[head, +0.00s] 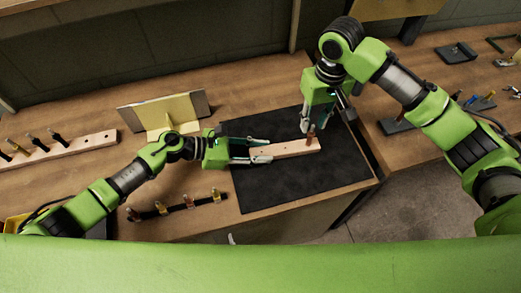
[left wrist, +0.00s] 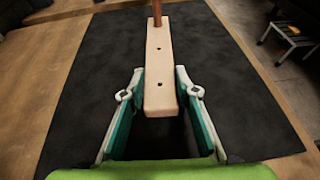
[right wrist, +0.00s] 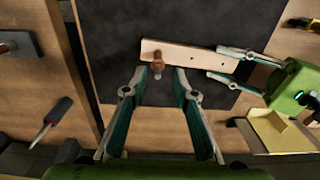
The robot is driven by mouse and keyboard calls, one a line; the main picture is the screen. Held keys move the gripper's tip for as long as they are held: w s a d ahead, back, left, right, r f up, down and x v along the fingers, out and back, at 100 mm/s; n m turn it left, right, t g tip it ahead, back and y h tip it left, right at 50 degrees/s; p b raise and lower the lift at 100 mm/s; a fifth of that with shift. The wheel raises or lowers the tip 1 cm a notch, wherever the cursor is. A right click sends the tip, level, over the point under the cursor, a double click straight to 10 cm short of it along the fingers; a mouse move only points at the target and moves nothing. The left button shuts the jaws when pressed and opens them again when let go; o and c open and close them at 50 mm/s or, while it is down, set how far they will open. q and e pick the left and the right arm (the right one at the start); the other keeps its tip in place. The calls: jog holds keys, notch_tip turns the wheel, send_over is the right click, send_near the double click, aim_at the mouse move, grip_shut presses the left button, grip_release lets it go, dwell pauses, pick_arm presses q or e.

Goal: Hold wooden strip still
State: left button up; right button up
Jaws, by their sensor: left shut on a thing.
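The wooden strip (head: 290,149) is a pale bar with small holes, lying over the black mat (head: 262,190). My left gripper (head: 262,152) is shut on the strip's left end; in the left wrist view the strip (left wrist: 159,70) runs straight away from between its fingers (left wrist: 160,88). A copper-coloured fastener (right wrist: 158,64) stands upright in the strip's far end. My right gripper (right wrist: 158,78) is above that end, pointing down, with its fingers apart on either side of the fastener's line. I cannot tell whether its tips are level with the fastener.
A second wooden strip (head: 78,149) with several fasteners lies at the left. A dark holder (head: 175,207) with several fasteners lies near the front edge. A yellow angled bracket (head: 168,112) stands behind my left arm. Tools lie on the right bench, across a gap.

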aim_at(311, 133)
jog(key=shift+w+d+r, duration=0.1)
jog(key=shift+w+r, duration=0.05)
jog(key=shift+r, duration=0.15)
jog(key=shift+f, duration=4.45)
jog(key=shift+c, duration=0.2)
grip_shut()
